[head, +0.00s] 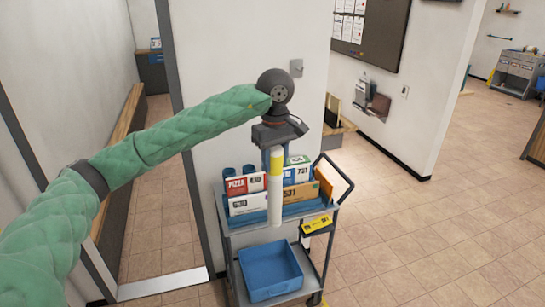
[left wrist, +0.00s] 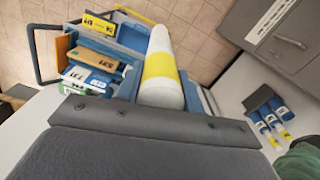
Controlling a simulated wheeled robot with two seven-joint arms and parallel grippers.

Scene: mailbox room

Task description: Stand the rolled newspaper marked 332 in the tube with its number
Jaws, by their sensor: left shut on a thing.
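My left gripper (head: 276,137) is shut on a rolled newspaper (head: 275,190), white with a yellow band. The roll hangs nearly upright from it, in front of the mail on the cart. In the left wrist view the roll (left wrist: 162,60) points away from the jaws (left wrist: 155,115); no number on it is legible. Blue cylinders, perhaps tubes (head: 230,173), show behind the cart's mail. In the left wrist view several blue tubes with pale and yellow labels (left wrist: 270,122) stand at the right, apart from the roll; their numbers are too small to read. My right gripper is out of view.
The cart (head: 237,229) carries upright mail, including a red PIZZA piece (head: 247,184), and a blue bin (head: 270,272) below. A yellow label (head: 317,224) is at its right. A wall (head: 235,60) stands behind; tiled floor is clear to the right.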

